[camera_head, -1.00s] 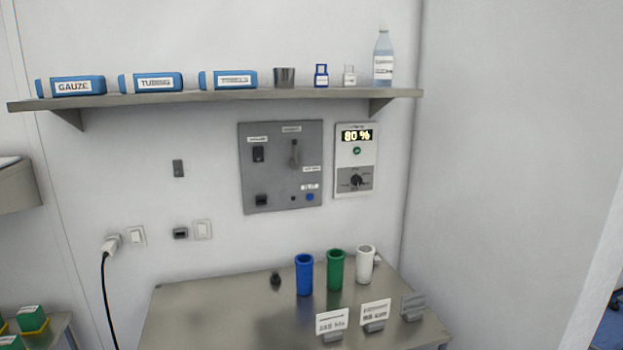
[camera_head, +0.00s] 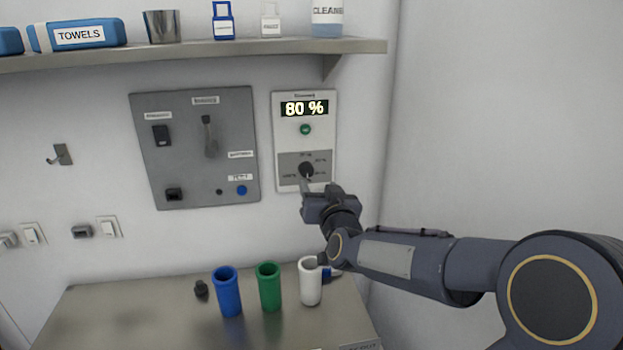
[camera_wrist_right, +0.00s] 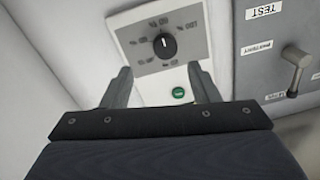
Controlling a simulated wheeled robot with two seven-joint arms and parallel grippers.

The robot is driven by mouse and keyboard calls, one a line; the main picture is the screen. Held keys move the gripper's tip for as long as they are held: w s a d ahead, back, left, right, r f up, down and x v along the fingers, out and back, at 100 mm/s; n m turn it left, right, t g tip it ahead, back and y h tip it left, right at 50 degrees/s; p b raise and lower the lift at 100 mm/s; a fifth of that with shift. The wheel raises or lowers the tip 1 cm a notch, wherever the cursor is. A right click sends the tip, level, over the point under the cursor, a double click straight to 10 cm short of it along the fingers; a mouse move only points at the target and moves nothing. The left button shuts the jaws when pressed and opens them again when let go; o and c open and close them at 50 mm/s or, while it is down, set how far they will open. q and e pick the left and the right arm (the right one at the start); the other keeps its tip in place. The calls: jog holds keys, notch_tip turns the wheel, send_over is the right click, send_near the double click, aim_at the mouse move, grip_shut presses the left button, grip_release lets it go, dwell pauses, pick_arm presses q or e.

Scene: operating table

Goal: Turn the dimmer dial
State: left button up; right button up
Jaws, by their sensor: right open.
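The dimmer dial (camera_head: 306,170) is a small black knob on the grey lower part of a white wall panel (camera_head: 284,110). The panel's display (camera_head: 305,108) reads 80 %, with a green button (camera_head: 305,129) below it. My right gripper (camera_head: 306,186) is just below and in front of the dial. In the right wrist view the dial (camera_wrist_right: 165,46) shows beyond and between the two open fingers (camera_wrist_right: 160,82), apart from them, its white mark pointing up in that picture. My left gripper is not in view.
A grey switch panel (camera_head: 190,177) with a lever (camera_head: 209,138) is left of the dimmer panel. Below stands a metal table (camera_head: 150,310) with blue (camera_head: 227,292), green (camera_head: 269,287) and white (camera_head: 310,282) cups. A shelf (camera_head: 220,52) runs above.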

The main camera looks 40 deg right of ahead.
aim_at(307, 172)
jog(key=x, duration=0.3)
jog(key=p+x, duration=0.1)
jog(key=x, duration=0.1)
jog(key=shift+w+a+r, duration=0.2)
jog(key=shift+w+a, duration=0.05)
jog(key=shift+w, duration=0.3)
jog(key=shift+w+d+f, duration=0.1)
jog(key=shift+w+d, duration=0.3)
jog(key=shift+w, duration=0.25)
